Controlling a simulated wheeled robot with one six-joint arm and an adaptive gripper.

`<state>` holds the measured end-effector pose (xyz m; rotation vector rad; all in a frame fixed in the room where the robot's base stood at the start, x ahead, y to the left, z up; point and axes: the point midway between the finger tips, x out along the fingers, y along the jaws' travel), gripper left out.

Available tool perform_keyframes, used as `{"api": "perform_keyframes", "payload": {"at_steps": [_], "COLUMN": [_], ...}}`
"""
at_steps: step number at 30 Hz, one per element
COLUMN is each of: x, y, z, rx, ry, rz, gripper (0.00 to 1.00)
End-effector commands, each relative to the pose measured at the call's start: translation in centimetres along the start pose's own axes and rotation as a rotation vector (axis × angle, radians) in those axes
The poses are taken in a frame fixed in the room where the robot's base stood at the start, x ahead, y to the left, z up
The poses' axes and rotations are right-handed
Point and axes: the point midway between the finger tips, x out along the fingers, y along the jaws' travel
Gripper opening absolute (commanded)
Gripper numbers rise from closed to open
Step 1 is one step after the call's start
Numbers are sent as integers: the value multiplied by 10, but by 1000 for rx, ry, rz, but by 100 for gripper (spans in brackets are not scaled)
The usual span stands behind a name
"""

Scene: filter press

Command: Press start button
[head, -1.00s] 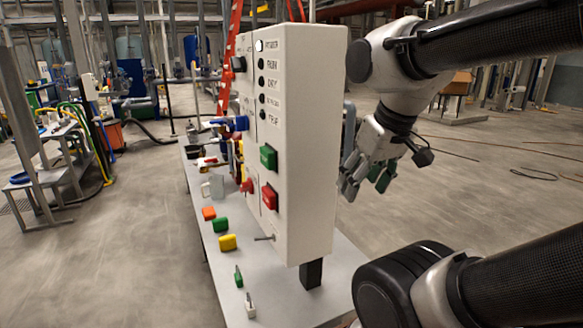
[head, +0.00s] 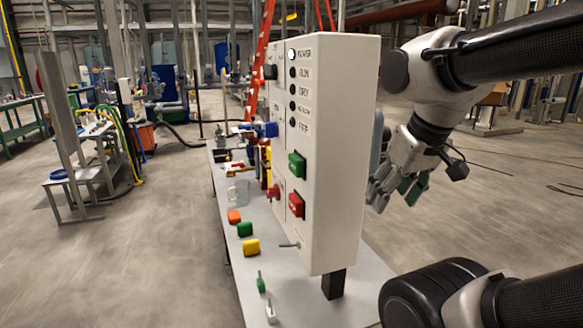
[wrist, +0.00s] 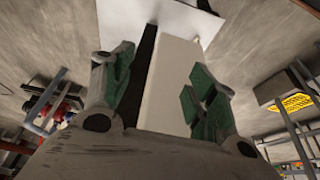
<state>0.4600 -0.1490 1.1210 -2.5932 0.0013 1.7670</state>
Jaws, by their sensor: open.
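The white control box (head: 338,150) stands upright on a post at the table. Its front face carries a green button (head: 297,167) above a red button (head: 296,205), with a column of labelled indicators above them. No label for start is readable. In the wrist view my gripper (wrist: 160,88) is open, with green-padded fingers either side of the white box (wrist: 168,82); nothing is seen held.
The grey table (head: 235,265) holds orange, green (head: 244,229) and yellow (head: 251,247) blocks, a clear jug (head: 238,191) and small switches. A red knob (head: 273,192) sticks out from the box's left part. Open floor lies left of the table.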

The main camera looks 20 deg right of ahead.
Motion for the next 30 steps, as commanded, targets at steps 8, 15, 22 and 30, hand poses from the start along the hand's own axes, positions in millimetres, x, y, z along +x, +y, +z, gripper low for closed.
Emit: {"api": "perform_keyframes", "payload": {"at_steps": [8, 15, 22, 30], "x": [0, 0, 0, 0], "y": [0, 0, 0, 0], "z": [0, 0, 0, 0], "rx": [0, 0, 0, 0], "ry": [0, 0, 0, 0], "rz": [0, 0, 0, 0], "gripper": [18, 0, 0, 0]}}
